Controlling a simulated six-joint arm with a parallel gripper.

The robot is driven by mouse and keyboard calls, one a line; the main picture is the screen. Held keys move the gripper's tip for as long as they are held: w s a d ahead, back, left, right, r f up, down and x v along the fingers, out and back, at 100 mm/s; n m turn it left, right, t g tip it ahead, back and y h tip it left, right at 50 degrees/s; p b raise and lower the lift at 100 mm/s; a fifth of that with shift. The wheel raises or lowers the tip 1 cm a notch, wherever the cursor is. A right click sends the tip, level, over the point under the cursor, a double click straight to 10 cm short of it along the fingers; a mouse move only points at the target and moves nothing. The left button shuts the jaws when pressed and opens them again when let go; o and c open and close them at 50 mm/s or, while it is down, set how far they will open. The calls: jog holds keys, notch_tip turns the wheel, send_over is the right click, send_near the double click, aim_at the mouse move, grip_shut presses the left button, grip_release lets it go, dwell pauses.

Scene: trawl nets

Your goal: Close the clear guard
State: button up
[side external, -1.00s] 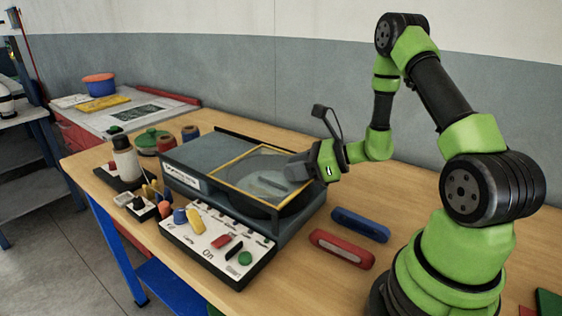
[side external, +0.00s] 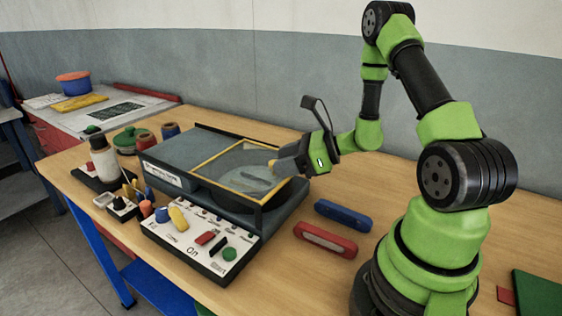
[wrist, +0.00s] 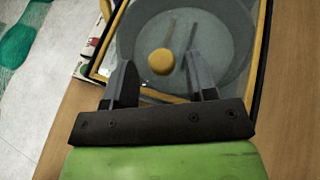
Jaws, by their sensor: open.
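The clear guard (side external: 218,160), a see-through panel with a yellow frame, lies over the round grey bowl of the grey machine (side external: 176,152). I cannot tell whether it rests fully down or is slightly raised. Its yellow frame also shows in the wrist view (wrist: 259,58). A round yellow knob (wrist: 161,61) shows ahead of and between my fingers in the wrist view. My gripper (side external: 277,164) is open and empty at the right side of the guard, close to this knob. Whether a finger touches the knob or guard is not clear.
A white control panel (side external: 190,241) with knobs and switches fronts the machine. A blue bar (side external: 342,215) and a red bar (side external: 325,239) lie to its right. Bottles and jars (side external: 104,160) crowd the left. The wooden table (side external: 285,275) is bare in front of the bars.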

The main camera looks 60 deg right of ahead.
jog(key=v, duration=0.6)
jog(key=shift+s, duration=0.1)
jog(key=s+a+r+n+g+y, duration=0.3)
jog(key=a+r+n+g, duration=0.6)
jog(key=a+n, duration=0.55)
jog(key=s+a+r+n+t+h, duration=0.1)
jog(key=s+r+n+t+h, duration=0.2)
jog(key=n, duration=1)
jog(key=shift+s+a+r+t+h, duration=0.4)
jog(key=shift+s+r+h, duration=1.35)
jog(key=shift+r, duration=0.65)
jog(key=shift+s, duration=0.15)
